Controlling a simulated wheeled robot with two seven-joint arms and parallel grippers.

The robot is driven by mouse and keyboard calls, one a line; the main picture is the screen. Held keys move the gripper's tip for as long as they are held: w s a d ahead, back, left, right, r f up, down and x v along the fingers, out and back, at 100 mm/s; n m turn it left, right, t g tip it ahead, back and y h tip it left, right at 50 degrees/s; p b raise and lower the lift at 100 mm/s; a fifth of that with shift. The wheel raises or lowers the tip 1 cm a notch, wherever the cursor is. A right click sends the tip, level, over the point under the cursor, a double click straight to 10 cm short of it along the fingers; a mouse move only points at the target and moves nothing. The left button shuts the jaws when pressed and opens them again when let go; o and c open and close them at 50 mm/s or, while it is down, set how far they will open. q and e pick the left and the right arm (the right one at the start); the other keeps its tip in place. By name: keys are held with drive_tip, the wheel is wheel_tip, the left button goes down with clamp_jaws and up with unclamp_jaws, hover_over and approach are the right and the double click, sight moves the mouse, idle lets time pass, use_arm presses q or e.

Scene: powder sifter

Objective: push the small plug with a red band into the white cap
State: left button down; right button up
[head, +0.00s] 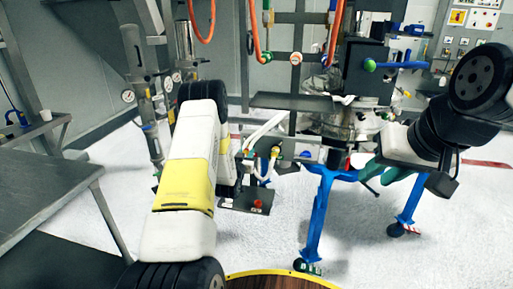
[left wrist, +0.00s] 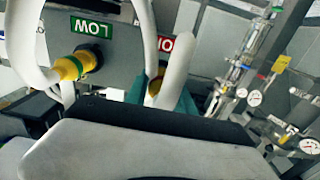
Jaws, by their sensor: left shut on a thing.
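My left gripper (left wrist: 163,98) is low in the middle of the left wrist view, its teal fingers partly hidden by my wrist. It is shut, apparently on a white hose (left wrist: 175,72), close to the panel's red label. In the head view my own white and yellow arm hides most of this gripper. White hoses (head: 265,130) show just right of that arm, by the panel fittings. I cannot make out the small red-banded plug or tell which white part is the cap. My right gripper (head: 381,178) looks open and empty, well right of the panel.
A blue stand (head: 319,205) is right of the panel. A grey table (head: 45,200) is at the left. White floor lies between.

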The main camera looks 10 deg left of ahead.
use_arm(q)
drive_tip(key=shift+s+a, duration=0.1)
drive_tip(key=shift+s, duration=2.55)
